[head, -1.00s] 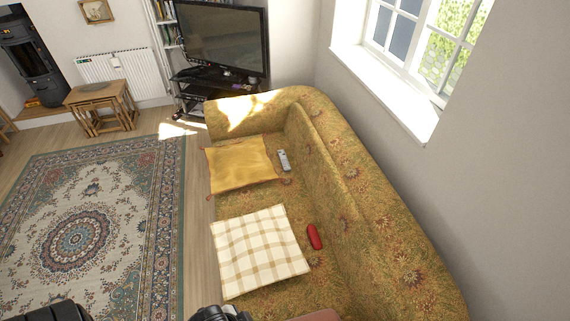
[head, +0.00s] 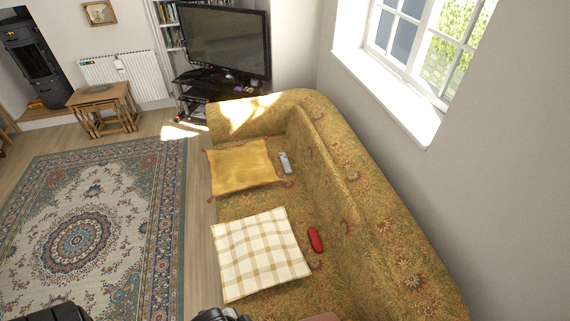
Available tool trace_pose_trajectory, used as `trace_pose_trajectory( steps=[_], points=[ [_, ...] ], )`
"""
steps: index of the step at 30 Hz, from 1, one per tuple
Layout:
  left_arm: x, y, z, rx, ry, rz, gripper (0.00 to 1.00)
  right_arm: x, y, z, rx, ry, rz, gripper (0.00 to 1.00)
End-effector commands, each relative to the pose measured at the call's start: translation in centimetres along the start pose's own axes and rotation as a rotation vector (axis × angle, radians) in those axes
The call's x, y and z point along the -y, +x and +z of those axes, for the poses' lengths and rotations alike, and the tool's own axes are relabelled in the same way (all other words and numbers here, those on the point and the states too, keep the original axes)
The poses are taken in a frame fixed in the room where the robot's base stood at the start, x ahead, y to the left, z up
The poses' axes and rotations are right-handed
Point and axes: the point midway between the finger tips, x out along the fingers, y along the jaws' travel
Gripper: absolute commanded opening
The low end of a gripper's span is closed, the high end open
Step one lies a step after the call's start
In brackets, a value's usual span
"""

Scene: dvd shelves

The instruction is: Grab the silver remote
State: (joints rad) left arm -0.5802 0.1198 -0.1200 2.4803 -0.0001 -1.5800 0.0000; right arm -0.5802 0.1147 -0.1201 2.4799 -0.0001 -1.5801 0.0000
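A silver remote (head: 285,162) lies on the seat of the floral sofa (head: 345,205), right of the yellow cushion (head: 243,166) and close to the backrest. It appears apart from the cushion. Dark parts of my own arms show at the bottom edge of the head view, far nearer to me than the remote. No gripper fingers can be made out, and nothing touches the remote.
A checkered cushion (head: 260,254) and a red object (head: 316,239) lie on the near part of the sofa seat. A patterned rug (head: 85,235) covers the floor at left. A television (head: 225,42) stands behind the sofa's far end. A window (head: 420,45) is at right.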

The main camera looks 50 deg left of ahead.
Motion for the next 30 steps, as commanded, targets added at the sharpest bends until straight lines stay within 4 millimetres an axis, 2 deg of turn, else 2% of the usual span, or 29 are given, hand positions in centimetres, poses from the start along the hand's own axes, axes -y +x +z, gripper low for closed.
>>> trace_pose_trajectory(
  steps=[2, 16, 30],
  points=[
    [0.00, 0.00, 0.00, 0.000, 0.000, 0.000, 0.37, -0.03, 0.00, 0.00, 0.000, -0.001, 0.001, 0.00],
    [0.00, 0.01, -0.01, 0.000, 0.000, 0.000, 0.82, -0.28, 0.00, 0.05, 0.001, -0.009, 0.007, 0.00],
    [-0.01, 0.01, 0.00, 0.000, 0.000, 0.000, 0.83, -0.15, -0.01, 0.02, 0.000, -0.004, 0.004, 0.00]
  ],
)
